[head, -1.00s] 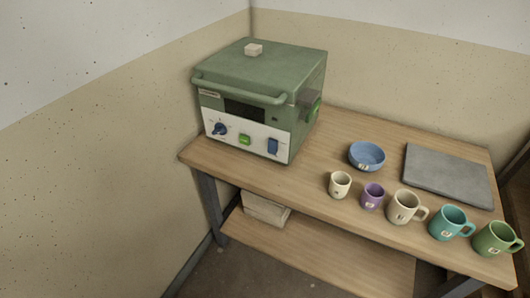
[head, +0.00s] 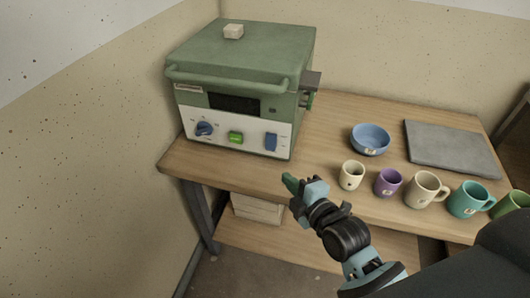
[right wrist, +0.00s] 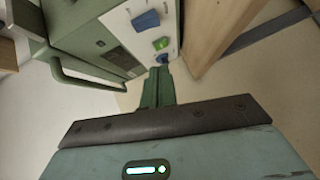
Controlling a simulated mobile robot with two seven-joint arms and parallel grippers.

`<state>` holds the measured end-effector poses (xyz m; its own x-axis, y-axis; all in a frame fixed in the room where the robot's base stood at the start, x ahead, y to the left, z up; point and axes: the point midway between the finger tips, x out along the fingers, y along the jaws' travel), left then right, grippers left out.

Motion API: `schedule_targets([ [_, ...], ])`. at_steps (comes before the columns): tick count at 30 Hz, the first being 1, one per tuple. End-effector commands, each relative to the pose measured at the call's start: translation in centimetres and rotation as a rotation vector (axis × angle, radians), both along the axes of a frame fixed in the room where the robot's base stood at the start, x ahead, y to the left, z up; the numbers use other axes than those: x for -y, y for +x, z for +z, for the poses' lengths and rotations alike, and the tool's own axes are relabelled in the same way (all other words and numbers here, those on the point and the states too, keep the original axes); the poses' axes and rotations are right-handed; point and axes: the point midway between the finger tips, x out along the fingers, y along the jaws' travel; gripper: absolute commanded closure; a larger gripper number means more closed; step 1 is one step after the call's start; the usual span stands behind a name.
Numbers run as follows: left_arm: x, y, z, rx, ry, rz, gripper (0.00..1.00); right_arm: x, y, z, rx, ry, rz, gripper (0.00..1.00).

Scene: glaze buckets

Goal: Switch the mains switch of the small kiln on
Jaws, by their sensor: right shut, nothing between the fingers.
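The small kiln (head: 240,60) is a green box on the left end of the table. Its white front panel has a blue knob (head: 204,129) at left, a green lit-looking button (head: 235,138) in the middle and a blue rocker switch (head: 271,142) at right. These also show in the right wrist view, with the rocker (right wrist: 146,20) at the top. I cannot tell the rocker's position. My right gripper (head: 290,181) is shut and empty, in front of and below the panel's right end, apart from it. Its green fingers (right wrist: 158,78) point toward the panel. My left gripper is out of view.
A blue bowl (head: 370,138), a grey slab (head: 450,147) and several mugs, such as the purple mug (head: 387,182), stand on the wooden table (head: 325,120) right of the kiln. Walls close in behind and at left.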

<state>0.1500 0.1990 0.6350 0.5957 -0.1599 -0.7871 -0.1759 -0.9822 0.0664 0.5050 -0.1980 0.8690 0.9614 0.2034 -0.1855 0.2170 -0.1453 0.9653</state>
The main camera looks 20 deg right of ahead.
Motion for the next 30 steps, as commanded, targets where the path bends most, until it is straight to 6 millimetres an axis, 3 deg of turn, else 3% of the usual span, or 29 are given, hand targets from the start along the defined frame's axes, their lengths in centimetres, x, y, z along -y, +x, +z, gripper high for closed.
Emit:
schedule_targets([
  [9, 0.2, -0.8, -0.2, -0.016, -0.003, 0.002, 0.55, 0.0, 0.1, 0.1, 0.001, -0.001, 0.000, 1.00],
  [14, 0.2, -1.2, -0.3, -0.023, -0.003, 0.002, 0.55, -0.2, 1.0, 0.0, 0.003, 0.001, -0.001, 1.00],
  [30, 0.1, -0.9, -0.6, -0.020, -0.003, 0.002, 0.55, -2.1, 9.8, -1.8, 0.001, 0.003, 0.000, 1.00],
])
